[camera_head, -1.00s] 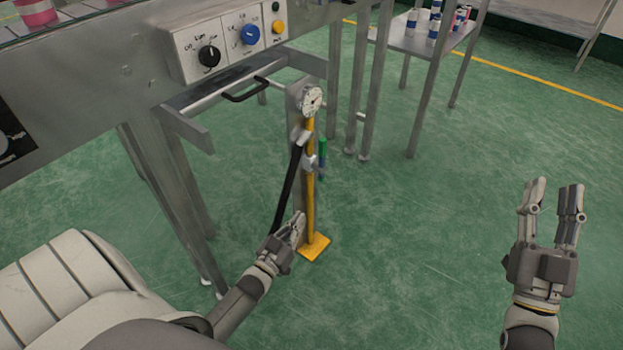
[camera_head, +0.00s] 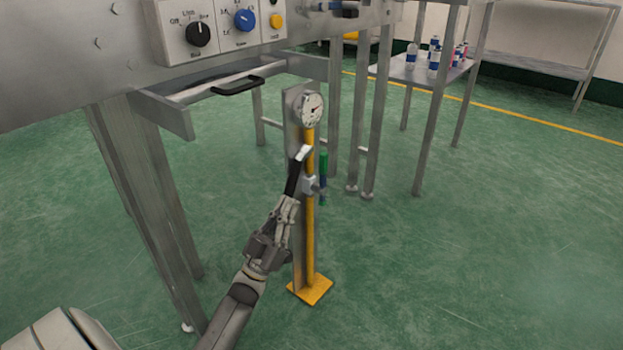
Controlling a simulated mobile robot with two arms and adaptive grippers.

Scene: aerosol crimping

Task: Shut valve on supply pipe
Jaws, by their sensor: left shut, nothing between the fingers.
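The supply pipe (camera_head: 310,235) is a yellow upright pipe on a yellow foot plate, fixed to a grey post, with a round white gauge (camera_head: 312,110) at its top. The valve's black lever (camera_head: 293,179) hangs down on the left side of the pipe from a light metal bracket below the gauge. My left gripper (camera_head: 290,202) is at the lower end of the visible lever. Its fingers are closed together with nothing between them. They overlap the lever in the picture; I cannot tell if they touch it. My right gripper is out of view.
A control panel with a black knob (camera_head: 198,34), a blue knob (camera_head: 244,19) and a yellow button is above left. A drawer with a black handle (camera_head: 238,87) sits below it. Metal table legs stand around the pipe. The green floor (camera_head: 480,260) on the right is clear.

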